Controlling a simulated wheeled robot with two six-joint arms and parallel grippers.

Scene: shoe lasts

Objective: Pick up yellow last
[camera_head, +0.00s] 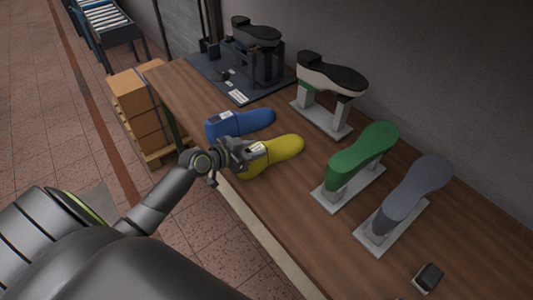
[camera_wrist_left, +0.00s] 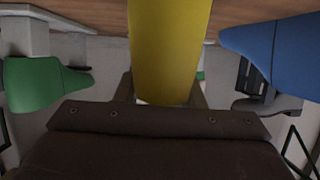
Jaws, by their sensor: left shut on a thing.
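The yellow last (camera_head: 281,154) is at the near edge of the wooden table in the head view, beside the blue last. My left gripper (camera_head: 246,156) is shut on its near end. In the left wrist view the yellow last (camera_wrist_left: 168,50) stands between the two fingers of my left gripper (camera_wrist_left: 165,92). I cannot tell whether it touches the table. My right gripper is not in view.
The blue last (camera_head: 240,123) lies just behind the yellow one. The green last (camera_head: 361,152) and grey last (camera_head: 414,190) stand on white stands to the right. A black-and-white shoe (camera_head: 331,75) and a dark fixture (camera_head: 240,72) are at the back. A small dark device (camera_head: 428,277) lies front right.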

